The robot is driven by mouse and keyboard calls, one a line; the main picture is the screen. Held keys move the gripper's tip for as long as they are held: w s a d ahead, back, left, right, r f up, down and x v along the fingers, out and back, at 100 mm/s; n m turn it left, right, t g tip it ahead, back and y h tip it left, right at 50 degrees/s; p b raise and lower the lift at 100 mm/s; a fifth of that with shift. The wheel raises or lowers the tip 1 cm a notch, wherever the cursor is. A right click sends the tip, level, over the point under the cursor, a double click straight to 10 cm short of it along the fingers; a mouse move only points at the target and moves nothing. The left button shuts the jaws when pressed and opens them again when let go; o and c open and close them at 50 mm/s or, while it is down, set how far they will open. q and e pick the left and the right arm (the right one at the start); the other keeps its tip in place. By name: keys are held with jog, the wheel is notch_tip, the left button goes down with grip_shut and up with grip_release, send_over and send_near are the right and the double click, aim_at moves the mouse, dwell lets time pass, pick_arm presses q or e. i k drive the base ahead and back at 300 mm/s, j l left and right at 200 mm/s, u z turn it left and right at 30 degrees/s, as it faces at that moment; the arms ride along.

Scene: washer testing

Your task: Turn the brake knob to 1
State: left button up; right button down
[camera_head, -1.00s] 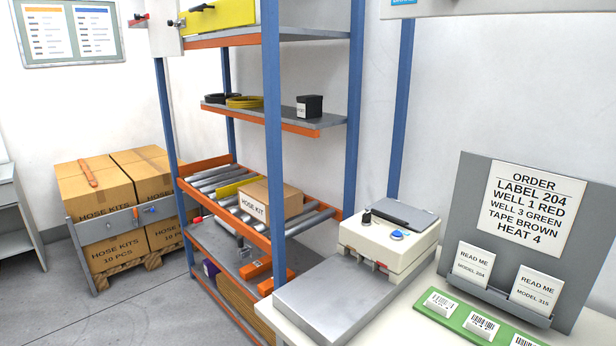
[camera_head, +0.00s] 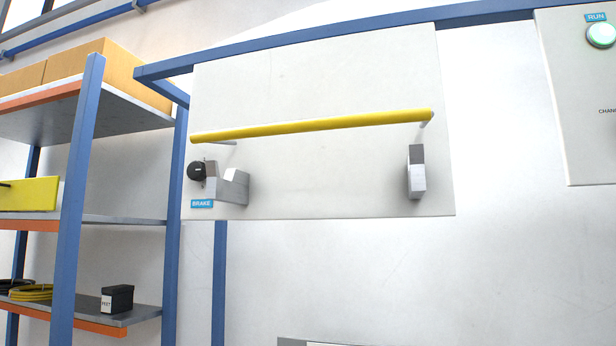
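The brake knob (camera_head: 196,171) is a small black round knob at the lower left of a pale grey panel (camera_head: 320,185). A blue label (camera_head: 202,204) reading BRAKE is just below it. I cannot make out the knob's pointer or any number marks. A grey bracket (camera_head: 232,187) stands right beside the knob and partly overlaps it. Neither of my grippers is in view.
A yellow bar (camera_head: 315,126) runs across the panel above the knob. A second grey bracket (camera_head: 416,172) is at the panel's right. Another panel (camera_head: 580,130) with a green RUN button (camera_head: 601,35) hangs farther right. Blue-framed shelves (camera_head: 70,215) stand at left.

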aim_at(195, 171)
jog(key=i+j+z, duration=0.15)
jog(key=j+z, duration=1.55)
jog(key=z, duration=0.15)
jog(key=k+j+z, duration=0.15)
jog(key=j+z, duration=0.3)
